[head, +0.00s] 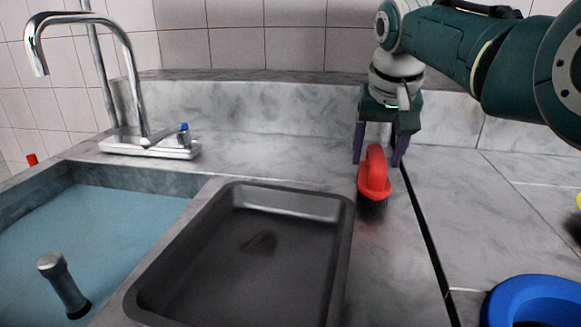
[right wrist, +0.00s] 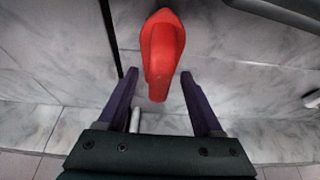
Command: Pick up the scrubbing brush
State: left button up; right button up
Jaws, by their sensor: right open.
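The scrubbing brush (head: 374,176) has a red looped handle and a dark underside. It rests on the grey marble counter, right of the dark metal pan. My right gripper (head: 379,160) is open just behind and above the brush, its two purple fingers pointing down. In the right wrist view the brush (right wrist: 161,50) lies ahead of the open fingers (right wrist: 158,82), and its near end reaches between their tips. I see no contact between fingers and brush. My left gripper is not in view.
The dark metal pan (head: 341,262) with a dark smudge sits left of the brush. A sink (head: 180,205) with bluish water and a faucet (head: 140,140) is farther left. A blue round object (head: 497,305) is at lower right. A dark seam runs along the counter right of the brush.

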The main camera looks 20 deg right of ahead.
jog(key=shift+w+d+f, duration=0.1)
jog(key=shift+w+f, duration=0.05)
jog(key=shift+f, duration=0.4)
jog(key=shift+c, duration=0.3)
grip_shut()
